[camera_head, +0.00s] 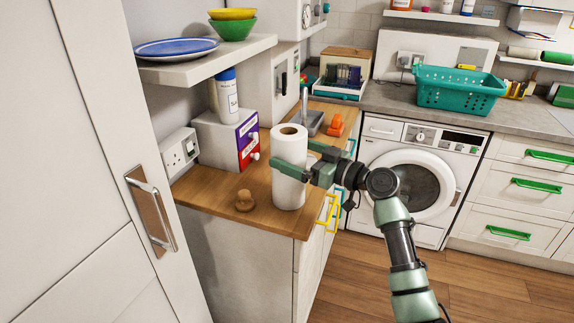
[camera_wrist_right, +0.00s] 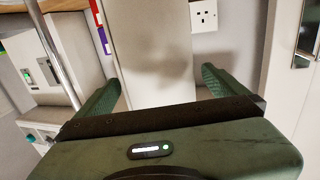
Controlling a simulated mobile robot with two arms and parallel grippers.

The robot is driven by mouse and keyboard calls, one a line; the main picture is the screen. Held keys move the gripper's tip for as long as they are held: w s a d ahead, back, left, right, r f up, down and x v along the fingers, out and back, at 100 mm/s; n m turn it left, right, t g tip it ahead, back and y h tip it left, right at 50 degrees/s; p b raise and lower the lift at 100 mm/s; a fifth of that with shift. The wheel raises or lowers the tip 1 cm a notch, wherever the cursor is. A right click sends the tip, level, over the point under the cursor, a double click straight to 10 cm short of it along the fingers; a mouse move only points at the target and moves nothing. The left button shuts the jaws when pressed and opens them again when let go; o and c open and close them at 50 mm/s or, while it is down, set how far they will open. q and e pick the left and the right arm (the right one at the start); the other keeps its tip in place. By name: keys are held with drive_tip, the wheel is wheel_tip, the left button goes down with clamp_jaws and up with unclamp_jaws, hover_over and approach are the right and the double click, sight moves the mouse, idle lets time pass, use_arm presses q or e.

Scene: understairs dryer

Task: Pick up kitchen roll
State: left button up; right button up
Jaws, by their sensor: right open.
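The kitchen roll (camera_head: 289,150) is a white paper roll standing upright on the wooden worktop (camera_head: 262,215), near its front corner. My right gripper (camera_head: 291,165) reaches it from the right, with its green fingers open around the roll's middle. In the right wrist view, the roll (camera_wrist_right: 155,50) fills the space between the two open fingers (camera_wrist_right: 160,88). A gap shows on the right side there; whether the left finger touches the roll is hard to tell. My left gripper is not in view.
A small wooden knob-like object (camera_head: 244,201) stands left of the roll. A shelf (camera_head: 205,62) with plates and bowls overhangs at left. A washing machine (camera_head: 418,178) stands behind my right arm.

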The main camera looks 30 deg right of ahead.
drive_tip(key=p+x, duration=0.1)
drive_tip(key=x, duration=0.3)
drive_tip(key=shift+w+r, duration=0.15)
drive_tip(key=shift+w, duration=0.15)
drive_tip(key=c, duration=1.9)
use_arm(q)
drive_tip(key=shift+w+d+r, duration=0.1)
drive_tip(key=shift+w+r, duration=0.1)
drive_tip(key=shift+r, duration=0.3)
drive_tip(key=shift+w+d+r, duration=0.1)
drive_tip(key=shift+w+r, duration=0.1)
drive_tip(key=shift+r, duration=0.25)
use_arm(e)
drive_tip(key=shift+r, duration=0.1)
